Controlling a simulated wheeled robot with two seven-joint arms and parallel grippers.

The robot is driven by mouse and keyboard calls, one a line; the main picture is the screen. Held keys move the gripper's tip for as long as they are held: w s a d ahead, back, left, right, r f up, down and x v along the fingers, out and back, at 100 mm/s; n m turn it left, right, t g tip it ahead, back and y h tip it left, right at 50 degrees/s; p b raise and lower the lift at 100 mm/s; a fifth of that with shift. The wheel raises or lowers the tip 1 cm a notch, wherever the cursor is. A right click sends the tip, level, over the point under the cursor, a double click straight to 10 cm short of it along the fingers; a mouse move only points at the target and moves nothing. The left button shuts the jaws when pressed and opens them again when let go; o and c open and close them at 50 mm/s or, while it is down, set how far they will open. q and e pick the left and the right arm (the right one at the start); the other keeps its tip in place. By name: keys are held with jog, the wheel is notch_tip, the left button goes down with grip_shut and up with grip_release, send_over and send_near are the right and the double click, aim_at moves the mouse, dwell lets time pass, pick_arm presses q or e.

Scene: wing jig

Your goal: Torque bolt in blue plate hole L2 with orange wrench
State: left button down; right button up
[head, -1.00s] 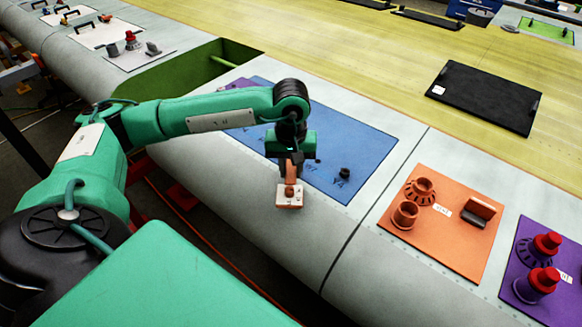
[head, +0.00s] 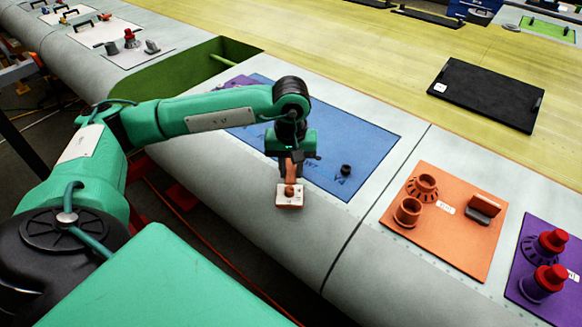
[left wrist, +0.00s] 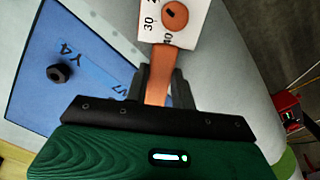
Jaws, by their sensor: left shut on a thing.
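My left gripper (head: 290,160) is shut on the orange wrench (head: 290,192), which hangs over the near edge of the blue plate (head: 370,140). In the left wrist view the wrench (left wrist: 158,75) stands between the two dark fingers (left wrist: 162,90), with a white scale plate marked 30 and 40 at its far end. The blue plate (left wrist: 35,105) shows there at the left, with a dark bolt (left wrist: 60,73) beside the mark Y4. In the head view that bolt (head: 346,170) sits right of the gripper. Hole L2 cannot be made out; the arm hides part of the plate. My right gripper is not in view.
An orange board (head: 460,250) with orange sockets lies to the right, and a purple board (head: 560,238) with red-topped tools beyond it. A black panel (head: 485,95) lies on the yellow surface. An open green bay (head: 190,70) is behind my left arm.

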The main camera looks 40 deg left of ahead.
pick_arm(q)
jog(key=shift+f, duration=0.3)
jog(key=shift+b, duration=0.3)
jog(key=shift+s+a+f+m+b, duration=0.25)
jog(key=shift+a+m+b, duration=0.3)
jog(key=shift+b, duration=0.25)
jog(key=shift+s+a+m+b, duration=0.3)
jog(key=shift+a+m+b, duration=0.25)
jog(key=shift+a+b, duration=0.1)
jog(key=shift+r, duration=0.15)
